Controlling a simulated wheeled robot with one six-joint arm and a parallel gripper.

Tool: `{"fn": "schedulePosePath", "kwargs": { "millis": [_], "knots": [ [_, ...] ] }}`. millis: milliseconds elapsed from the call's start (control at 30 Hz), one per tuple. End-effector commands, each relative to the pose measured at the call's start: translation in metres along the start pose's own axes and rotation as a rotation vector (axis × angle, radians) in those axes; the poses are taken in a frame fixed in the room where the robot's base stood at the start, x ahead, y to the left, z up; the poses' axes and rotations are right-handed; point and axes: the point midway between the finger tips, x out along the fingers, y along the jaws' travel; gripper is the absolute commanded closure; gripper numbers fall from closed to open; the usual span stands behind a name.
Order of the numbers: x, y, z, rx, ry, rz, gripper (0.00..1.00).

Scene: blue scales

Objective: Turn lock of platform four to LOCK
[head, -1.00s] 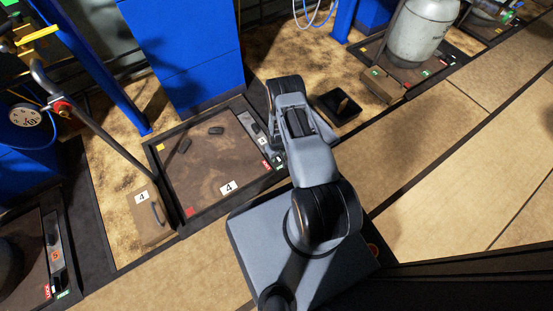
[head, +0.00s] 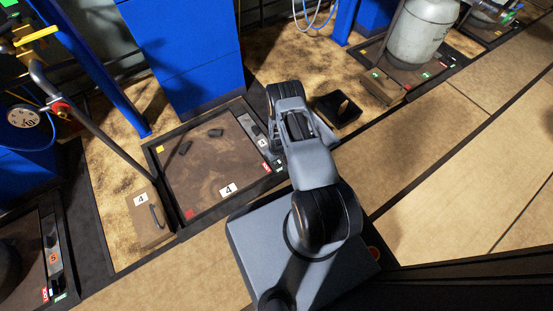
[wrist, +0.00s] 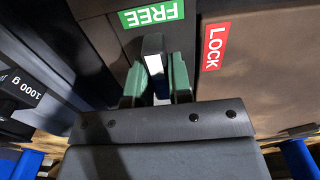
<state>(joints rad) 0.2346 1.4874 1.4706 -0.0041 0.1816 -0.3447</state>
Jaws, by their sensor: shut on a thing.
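Platform four (head: 205,165) is a brown plate in a dark frame, marked with a white "4" label (head: 228,190). Its lock strip (head: 254,128) runs along the right side, partly hidden by my arm. In the wrist view, the dark lock lever (wrist: 153,45) with a white patch stands between the green fingers of my gripper (wrist: 157,68), which is shut on it. The lever points toward the green FREE label (wrist: 151,12). The red LOCK label (wrist: 215,46) is to the right, apart from the lever. In the head view, my arm hides the gripper.
A brown box with a handle, marked 4 (head: 148,222), stands left of the platform. A blue column (head: 185,55) rises behind it. The floor (head: 460,170) at the right is clear.

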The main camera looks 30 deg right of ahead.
Motion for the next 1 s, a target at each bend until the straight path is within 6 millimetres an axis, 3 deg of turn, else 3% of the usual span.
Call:
{"fn": "schedulePosePath", "kwargs": {
  "millis": [467, 1000],
  "knots": [
    [-0.0001, -0.0002, 0.0002, 0.121, -0.002, -0.001, 1.00],
    [0.0000, -0.0029, -0.0006, 0.618, -0.003, -0.001, 1.00]
  ]
}}
